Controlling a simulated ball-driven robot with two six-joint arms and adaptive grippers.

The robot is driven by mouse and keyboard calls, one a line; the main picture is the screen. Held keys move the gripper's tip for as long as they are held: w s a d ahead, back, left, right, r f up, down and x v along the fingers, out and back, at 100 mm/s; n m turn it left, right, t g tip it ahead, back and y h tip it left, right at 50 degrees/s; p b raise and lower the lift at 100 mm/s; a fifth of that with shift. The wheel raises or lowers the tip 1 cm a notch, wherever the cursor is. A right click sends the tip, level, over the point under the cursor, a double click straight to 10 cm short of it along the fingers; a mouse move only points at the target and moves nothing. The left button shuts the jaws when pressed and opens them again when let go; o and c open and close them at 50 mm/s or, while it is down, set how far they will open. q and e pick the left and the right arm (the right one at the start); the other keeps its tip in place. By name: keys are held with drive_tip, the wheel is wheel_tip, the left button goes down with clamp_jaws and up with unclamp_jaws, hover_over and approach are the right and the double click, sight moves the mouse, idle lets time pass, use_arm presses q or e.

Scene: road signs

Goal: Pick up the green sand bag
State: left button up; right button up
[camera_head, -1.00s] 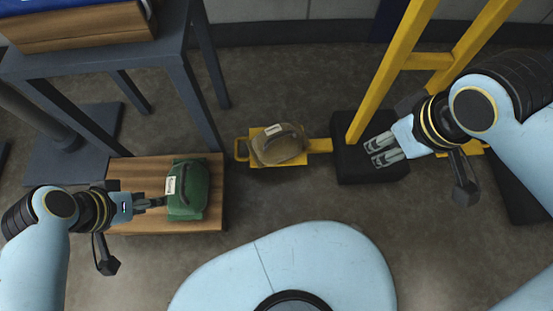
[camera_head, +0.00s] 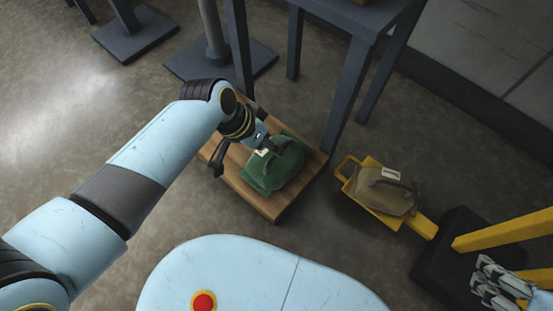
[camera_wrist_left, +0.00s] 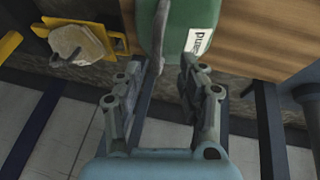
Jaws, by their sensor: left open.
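The green sand bag (camera_head: 283,170), with a white label and a dark handle strap, lies on a wooden board. My left gripper (camera_head: 270,146) reaches over its upper left part, close to the handle. In the left wrist view the bag (camera_wrist_left: 188,18) fills the top middle. The left gripper (camera_wrist_left: 160,78) is open there, and the grey-green handle strap (camera_wrist_left: 160,35) shows in the gap between its fingers. Whether the fingers touch the strap is unclear. My right gripper (camera_head: 484,278) is open and empty at the lower right, away from the green bag.
The wooden board (camera_head: 232,185) sits beside a dark table leg (camera_head: 345,95). A tan sand bag (camera_head: 385,192) lies on a yellow carrier (camera_head: 347,168) to the right. A black block (camera_head: 450,245) and yellow frame (camera_head: 505,232) stand farther right.

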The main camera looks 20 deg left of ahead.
sight(276, 156)
use_arm(q)
drive_tip(key=shift+b+x, duration=0.8)
drive_tip(key=shift+x, duration=0.2)
drive_tip(key=shift+d+f+b, duration=0.4)
drive_tip(key=shift+f+b, duration=0.05)
drive_tip(key=shift+b, duration=0.05)
drive_tip(key=shift+w+d+f+b, duration=0.2)
drive_tip(key=shift+w+f+b, duration=0.05)
drive_tip(key=shift+f+b, duration=0.3)
drive_tip(key=shift+w+d+f, duration=0.1)
drive_tip(key=shift+w+f, duration=0.1)
drive_tip(key=shift+f, duration=0.1)
use_arm(e)
drive_tip(key=f+t, duration=0.5)
drive_tip(key=shift+s+a, duration=0.25)
drive_tip(key=shift+s, duration=0.1)
drive_tip(key=shift+r, duration=0.1)
use_arm(q)
clamp_jaws()
